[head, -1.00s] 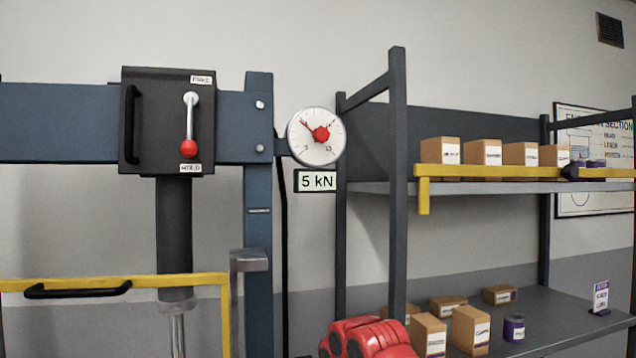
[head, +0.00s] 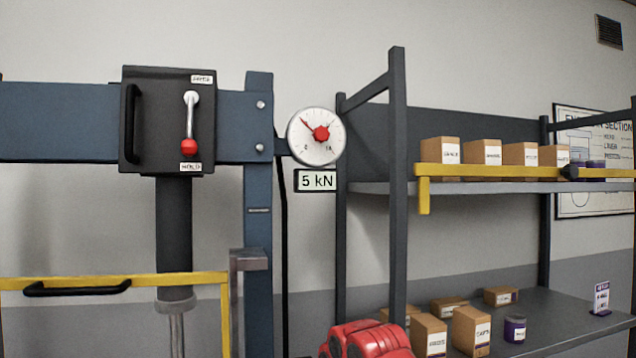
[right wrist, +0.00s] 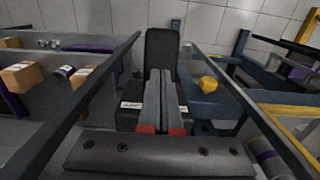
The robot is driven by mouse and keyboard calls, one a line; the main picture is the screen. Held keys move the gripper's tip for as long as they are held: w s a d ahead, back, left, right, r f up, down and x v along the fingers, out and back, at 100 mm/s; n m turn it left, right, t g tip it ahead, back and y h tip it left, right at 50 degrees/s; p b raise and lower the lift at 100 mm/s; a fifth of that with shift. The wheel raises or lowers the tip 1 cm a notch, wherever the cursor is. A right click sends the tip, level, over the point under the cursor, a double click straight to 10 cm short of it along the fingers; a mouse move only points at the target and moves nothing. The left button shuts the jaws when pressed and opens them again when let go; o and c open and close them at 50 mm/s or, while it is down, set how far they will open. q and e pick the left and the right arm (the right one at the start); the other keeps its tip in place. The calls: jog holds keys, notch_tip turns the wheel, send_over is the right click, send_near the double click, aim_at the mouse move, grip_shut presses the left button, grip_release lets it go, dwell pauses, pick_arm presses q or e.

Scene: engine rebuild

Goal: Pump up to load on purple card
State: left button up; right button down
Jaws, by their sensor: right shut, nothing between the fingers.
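The purple card (head: 601,298) stands on the lower shelf at the right of the head view; its print is too small to read. The round load gauge (head: 316,152) has a red centre and a needle pointing up and left, above a "5 kN" plate (head: 317,181). A lever with a red knob (head: 190,146) hangs down on the black valve box (head: 143,105). My right gripper (right wrist: 160,76) shows in the right wrist view, its grey fingers together and empty, in front of a black part with white labels. I cannot tell whether they touch it. My left gripper is out of view.
A blue press frame (head: 258,215) and yellow guard (head: 190,279) stand at the left. Shelves (head: 398,200) with cartons are at the right. A red rounded object (head: 365,340) is cut off at the bottom. A yellow knob (right wrist: 208,84) is right of my right fingers.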

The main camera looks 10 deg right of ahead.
notch_tip(320, 180, up, 16)
jog(key=p, duration=1.4)
jog(key=shift+r+p, duration=0.15)
jog(key=shift+p, duration=0.25)
jog(key=shift+f+b, duration=1.05)
jog(key=shift+f, duration=0.2)
jog(key=shift+f+b, duration=1)
jog(key=shift+b, duration=0.05)
jog(key=shift+f+b, duration=0.3)
jog(key=shift+f, duration=0.15)
